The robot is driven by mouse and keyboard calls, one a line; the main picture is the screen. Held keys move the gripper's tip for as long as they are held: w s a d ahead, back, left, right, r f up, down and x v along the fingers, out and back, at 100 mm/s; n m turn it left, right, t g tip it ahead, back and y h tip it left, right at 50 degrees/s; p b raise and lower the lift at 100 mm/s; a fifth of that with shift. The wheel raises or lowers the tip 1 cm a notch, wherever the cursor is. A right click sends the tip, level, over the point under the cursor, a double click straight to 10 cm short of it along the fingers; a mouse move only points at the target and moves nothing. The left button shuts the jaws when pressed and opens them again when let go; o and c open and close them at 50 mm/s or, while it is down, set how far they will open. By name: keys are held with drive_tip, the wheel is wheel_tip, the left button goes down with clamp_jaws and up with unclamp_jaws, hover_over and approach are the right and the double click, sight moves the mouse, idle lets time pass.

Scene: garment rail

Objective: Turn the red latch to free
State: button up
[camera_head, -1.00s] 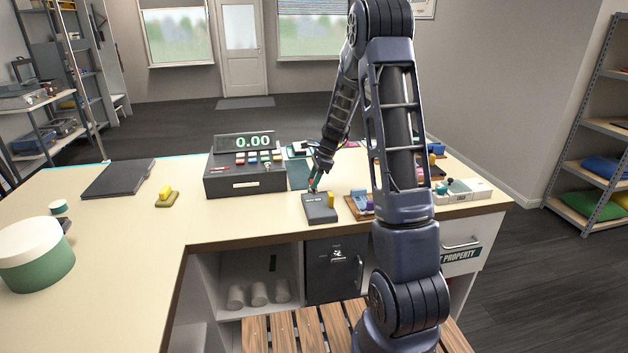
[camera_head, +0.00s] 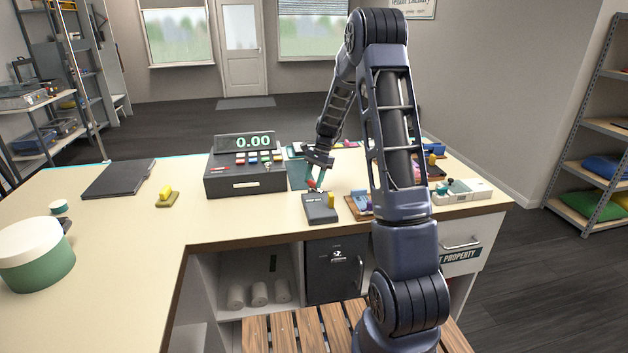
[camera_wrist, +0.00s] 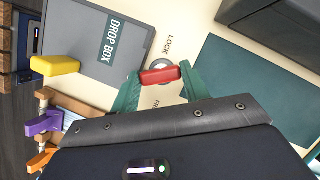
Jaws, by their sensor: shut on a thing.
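The red latch (camera_wrist: 160,76) sits on a round grey disc in the wrist view, between the two green fingers of my gripper (camera_wrist: 160,84). My gripper is shut on it. The word LOCK (camera_wrist: 169,44) is printed on the counter above the latch in that view. A second label below it is partly hidden by my gripper, with only its first letters showing. In the head view, my gripper (camera_head: 315,183) is low over the counter, behind the dark drop box (camera_head: 319,208), and the latch shows there only as a small red patch.
The cash register (camera_head: 245,180) stands left of my gripper. A dark green mat (camera_wrist: 245,90) lies beside the latch. A yellow piece (camera_wrist: 55,65) is at the drop box's edge. Purple (camera_wrist: 43,124) and orange pieces are on a wooden rack nearby.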

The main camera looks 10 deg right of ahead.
drive_tip(key=n+h, duration=0.1)
drive_tip(key=n, duration=0.1)
drive_tip(key=n+g, duration=0.1)
drive_tip(key=n, duration=0.2)
drive_tip(key=shift+w+a+n+h, duration=0.1)
drive_tip(key=shift+w+n+h, duration=0.1)
drive_tip(key=shift+n+h, duration=0.15)
drive_tip(key=n+h, duration=0.1)
drive_tip(key=n, duration=0.3)
drive_tip(key=shift+a+n+g+h, duration=0.1)
drive_tip(key=shift+n+g+h, duration=0.25)
drive_tip(key=shift+g, duration=0.05)
drive_tip(key=o, duration=1)
drive_tip(key=v, duration=1)
drive_tip(key=shift+w+a+r, duration=0.1)
drive_tip(key=shift+w+r, duration=0.1)
drive_tip(key=shift+r, duration=0.15)
drive_tip(key=shift+r, duration=0.1)
